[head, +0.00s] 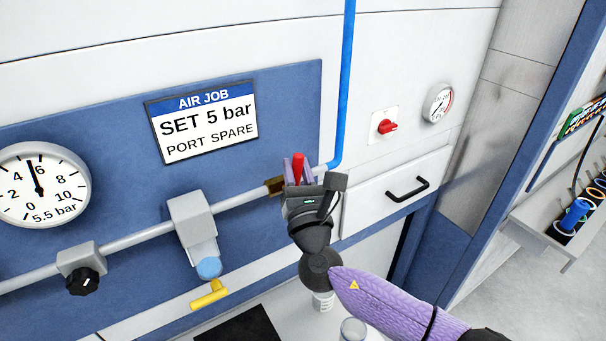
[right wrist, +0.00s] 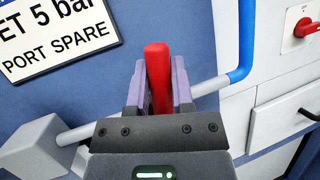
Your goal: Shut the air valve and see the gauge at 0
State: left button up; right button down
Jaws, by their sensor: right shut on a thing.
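The air valve's red lever (head: 298,167) stands upright, roughly across the grey pipe, in the head view. My right gripper (head: 299,172) is shut on this lever. In the right wrist view the red lever (right wrist: 157,75) sits between the two purple-grey fingers of my right gripper (right wrist: 158,85). The brass valve body (head: 274,186) is mostly hidden behind the gripper. The round white gauge (head: 40,185) at the left has its needle a little left of straight up, between 4 and 6, and its face reads 5.5 bar. My left gripper is not in view.
A sign (head: 203,120) reads AIR JOB, SET 5 bar, PORT SPARE. A red switch (head: 387,127), small gauge (head: 438,103) and drawer handle (head: 408,190) are to the right.

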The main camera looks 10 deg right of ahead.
jog(key=shift+s+a+n+y+b, duration=0.1)
jog(key=shift+a+n+y+b, duration=0.1)
jog(key=shift+n+y, duration=0.35)
jog(key=shift+s+a+n+y+b, duration=0.15)
jog(key=shift+a+n+y, duration=0.1)
jog(key=shift+n, duration=0.5)
jog(key=shift+t, duration=0.3)
jog(key=shift+c, duration=2.4)
grip_release()
jog(key=shift+w, duration=0.1)
jog(key=b+v, duration=0.1)
jog(key=v, duration=0.9)
jog(key=shift+b, duration=0.4)
jog(key=shift+r, duration=0.1)
